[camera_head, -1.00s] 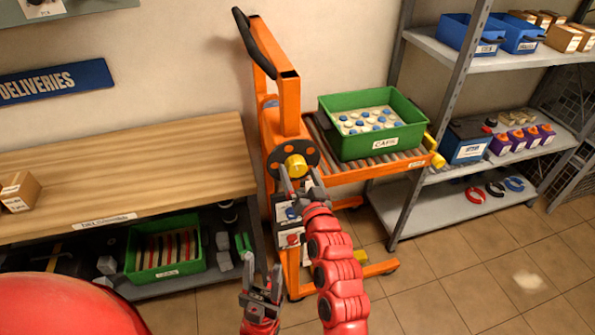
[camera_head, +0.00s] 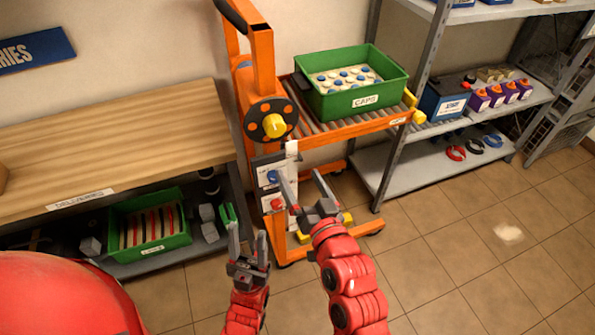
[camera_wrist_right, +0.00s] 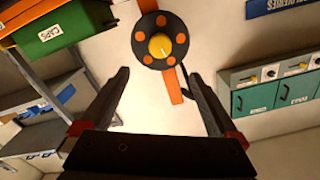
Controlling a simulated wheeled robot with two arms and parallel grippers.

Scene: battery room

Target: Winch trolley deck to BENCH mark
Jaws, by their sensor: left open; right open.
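The orange winch trolley (camera_head: 262,65) stands between the wooden bench (camera_head: 110,145) and the shelf rack. Its roller deck (camera_head: 345,128) carries a green CAPS crate (camera_head: 352,104) and sits near bench height. The winch hub, a black disc with orange dots (camera_head: 253,128) and a yellow knob (camera_head: 274,124), is on the column. Below is a panel with a blue and a red button (camera_head: 277,204). My right gripper (camera_head: 300,176) is open and empty, below and right of the hub; the right wrist view shows the hub beyond its fingers. My left gripper (camera_head: 247,231) is open, lower left. No BENCH mark is legible.
A green crate (camera_head: 150,247) sits on the bench's lower shelf. The grey rack (camera_head: 415,145) right of the deck holds a blue battery (camera_head: 446,97) and purple-fronted boxes. The tiled floor (camera_head: 450,240) at the front right is clear.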

